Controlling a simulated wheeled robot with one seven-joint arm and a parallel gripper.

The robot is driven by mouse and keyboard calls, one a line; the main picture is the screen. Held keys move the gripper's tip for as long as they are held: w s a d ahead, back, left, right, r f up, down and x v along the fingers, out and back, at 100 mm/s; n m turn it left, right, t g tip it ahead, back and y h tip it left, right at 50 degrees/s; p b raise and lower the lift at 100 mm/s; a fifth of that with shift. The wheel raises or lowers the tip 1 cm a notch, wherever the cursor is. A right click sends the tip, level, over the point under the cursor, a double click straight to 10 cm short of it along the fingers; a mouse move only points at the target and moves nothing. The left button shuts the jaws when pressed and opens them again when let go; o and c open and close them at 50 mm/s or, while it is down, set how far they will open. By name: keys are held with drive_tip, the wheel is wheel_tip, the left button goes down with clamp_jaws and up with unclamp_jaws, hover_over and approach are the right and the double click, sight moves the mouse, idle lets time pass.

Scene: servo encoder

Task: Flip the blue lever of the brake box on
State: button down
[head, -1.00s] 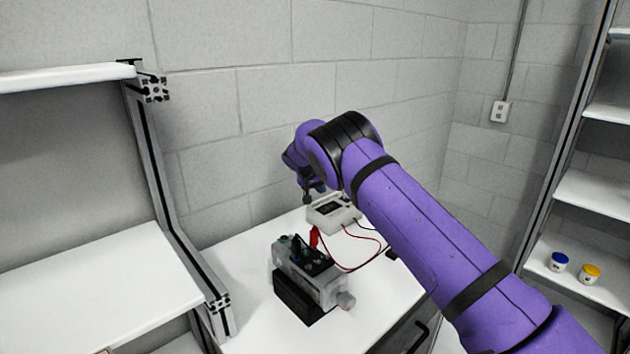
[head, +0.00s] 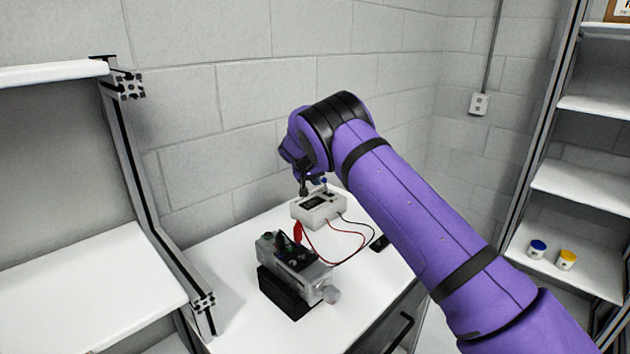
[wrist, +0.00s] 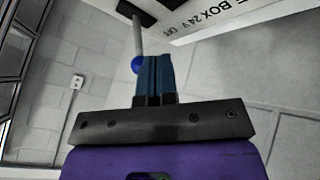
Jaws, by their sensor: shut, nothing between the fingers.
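The brake box (head: 318,208) is a white box with a dark display on the white worktop. In the wrist view its pale face (wrist: 215,18) carries printed text that includes "BOX 24 V OFF". Its lever is a grey rod rising from a dark base and ending in a blue ball (wrist: 138,64); the ball also shows in the head view (head: 322,181). My gripper (wrist: 156,60) is shut and empty, its blue fingers together. The fingertips are right beside the ball, on its right in the wrist view; I cannot tell whether they touch. In the head view my gripper (head: 304,188) is above the box.
A grey device on a black block (head: 285,290) stands in front of the box, joined to it by red and black wires (head: 345,245). A metal-framed shelf (head: 90,280) is at the left, and a block wall is behind. Blue and yellow jars (head: 566,260) sit on the right shelves.

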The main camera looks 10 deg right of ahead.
drive_tip(key=shift+s+d+r+m+t+y, duration=0.25)
drive_tip(key=shift+s+t+y, duration=0.2)
drive_tip(key=shift+t, duration=0.25)
drive_tip(key=shift+s+d+r+m+t+y, duration=0.1)
drive_tip(key=shift+s+d+m+t+y, duration=0.35)
drive_tip(key=shift+s+t, duration=0.3)
drive_tip(key=shift+s+d, duration=0.75)
drive_tip(key=shift+s, duration=0.3)
drive_tip(key=shift+r, duration=0.7)
drive_tip(key=shift+w, duration=0.1)
